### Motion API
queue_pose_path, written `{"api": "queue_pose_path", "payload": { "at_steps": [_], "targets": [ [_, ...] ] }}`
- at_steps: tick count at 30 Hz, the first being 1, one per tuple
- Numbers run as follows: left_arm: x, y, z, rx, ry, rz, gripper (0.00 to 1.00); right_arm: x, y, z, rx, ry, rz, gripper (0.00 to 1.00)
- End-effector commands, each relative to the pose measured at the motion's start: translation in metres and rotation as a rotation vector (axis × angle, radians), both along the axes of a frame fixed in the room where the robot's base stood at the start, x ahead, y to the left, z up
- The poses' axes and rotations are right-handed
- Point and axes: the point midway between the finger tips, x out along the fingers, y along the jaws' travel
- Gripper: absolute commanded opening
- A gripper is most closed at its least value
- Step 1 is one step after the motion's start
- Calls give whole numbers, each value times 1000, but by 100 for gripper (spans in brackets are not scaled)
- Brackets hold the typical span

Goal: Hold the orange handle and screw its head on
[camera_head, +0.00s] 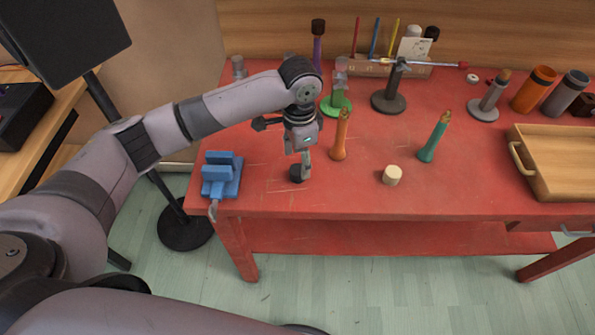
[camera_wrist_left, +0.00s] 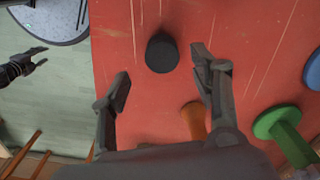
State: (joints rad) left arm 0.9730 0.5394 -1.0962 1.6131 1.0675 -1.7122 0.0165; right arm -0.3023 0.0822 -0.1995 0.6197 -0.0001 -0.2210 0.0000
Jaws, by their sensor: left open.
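The orange handle (camera_head: 340,138) stands upright on the red table, just right of my left gripper (camera_head: 297,160). Its lower part shows in the left wrist view (camera_wrist_left: 195,122). A black round head (camera_head: 297,174) lies on the table below the left gripper. It shows beyond the fingertips in the left wrist view (camera_wrist_left: 162,53). My left gripper (camera_wrist_left: 164,78) is open and empty. A cream head (camera_head: 392,175) lies to the right, and a teal handle (camera_head: 435,140) stands behind it. Which head fits the orange handle cannot be told. A dark pronged shape at the wrist view's left may be my right gripper.
A blue vise-like block (camera_head: 221,176) sits at the table's left front. A green-based stand (camera_head: 336,106) and a dark stand (camera_head: 389,102) are behind the handle. A wooden tray (camera_head: 520,165) fills the right. The front middle is mostly clear.

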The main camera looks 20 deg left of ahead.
Motion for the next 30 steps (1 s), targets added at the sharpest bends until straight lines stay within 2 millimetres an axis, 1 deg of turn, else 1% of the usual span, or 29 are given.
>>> {"api": "queue_pose_path", "payload": {
  "at_steps": [2, 4, 9, 13, 16, 25, 30],
  "targets": [
    [0, 0, -2, 0, 1, 0, 57, 0, 1, 1, 1, 0, 0, 40],
    [-1, 2, -9, 1, 3, 1, 57, 0, 2, 4, 2, 0, -1, 40],
    [-1, 5, -35, 1, 3, 0, 57, 0, 3, 10, 4, 0, -1, 40],
    [0, 5, -48, 2, 1, 0, 57, 0, 4, 10, 4, 0, -1, 40],
    [0, 5, -52, 1, -1, -1, 57, 0, 4, 10, 4, -1, -1, 40],
    [0, 5, -52, 1, -1, -1, 56, 2, 4, 10, 5, -3, -1, 40],
    [0, 5, -51, 1, -1, -1, 45, 2, 4, 10, 5, -3, -1, 40]
  ]
}}
